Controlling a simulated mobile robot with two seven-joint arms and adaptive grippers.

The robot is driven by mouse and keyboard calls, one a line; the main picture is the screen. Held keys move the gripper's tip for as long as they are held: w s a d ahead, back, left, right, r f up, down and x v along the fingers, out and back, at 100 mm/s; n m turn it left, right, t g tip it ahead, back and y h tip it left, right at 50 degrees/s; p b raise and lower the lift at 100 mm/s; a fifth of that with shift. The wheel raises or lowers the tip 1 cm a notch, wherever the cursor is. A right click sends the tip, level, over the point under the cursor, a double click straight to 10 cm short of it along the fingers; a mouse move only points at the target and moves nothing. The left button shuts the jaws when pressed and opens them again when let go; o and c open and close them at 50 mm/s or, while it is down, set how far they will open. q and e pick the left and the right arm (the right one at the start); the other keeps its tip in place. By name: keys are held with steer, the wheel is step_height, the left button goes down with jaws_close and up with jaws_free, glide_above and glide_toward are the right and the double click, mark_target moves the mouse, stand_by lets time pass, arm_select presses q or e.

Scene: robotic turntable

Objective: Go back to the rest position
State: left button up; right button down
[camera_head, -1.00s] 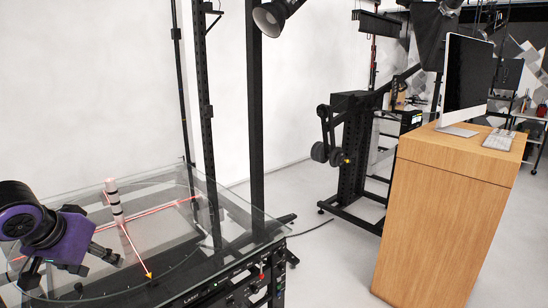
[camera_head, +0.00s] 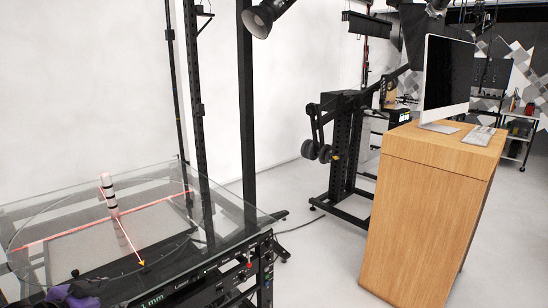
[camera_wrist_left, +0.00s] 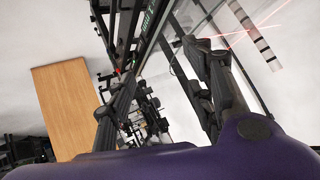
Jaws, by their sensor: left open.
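My left gripper (camera_head: 78,298) shows only in part at the bottom left corner of the head view, purple and black, in front of the turntable's near edge. In the left wrist view its two black fingers (camera_wrist_left: 155,68) are spread apart with nothing held between them. The glass-topped turntable (camera_head: 235,205) fills the lower left of the head view. The cylinder also shows in the left wrist view (camera_wrist_left: 262,42), apart from the fingers. My right gripper is not in view.
A wooden cabinet (camera_head: 430,215) with a monitor (camera_head: 447,78) and keyboard on top stands at the right. Black stand posts (camera_head: 247,110) rise by the turntable. A black rig (camera_head: 342,150) stands further back. Open floor lies between turntable and cabinet.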

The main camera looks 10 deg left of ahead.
arm_select(q)
steer(key=s+d+f, duration=0.6)
steer(key=s+f, duration=0.1)
steer(key=f, duration=0.3)
steer(key=s+d+f, duration=0.6)
steer(key=s+f, duration=0.1)
steer(key=f, duration=0.2)
steer(key=s+d+f+n+g, duration=0.1)
steer(key=s+d+f, duration=0.2)
steer(key=s+d, duration=0.3)
steer(key=s+d+f+n+h, duration=0.1)
steer(key=s+d+f, duration=0.3)
steer(key=d, duration=0.6)
steer(key=s, duration=0.2)
steer(key=shift+s+f+n+g+h+p, duration=0.25)
steer(key=shift+s+n+g+h+p, duration=0.05)
steer(key=shift+s+g+p, duration=0.1)
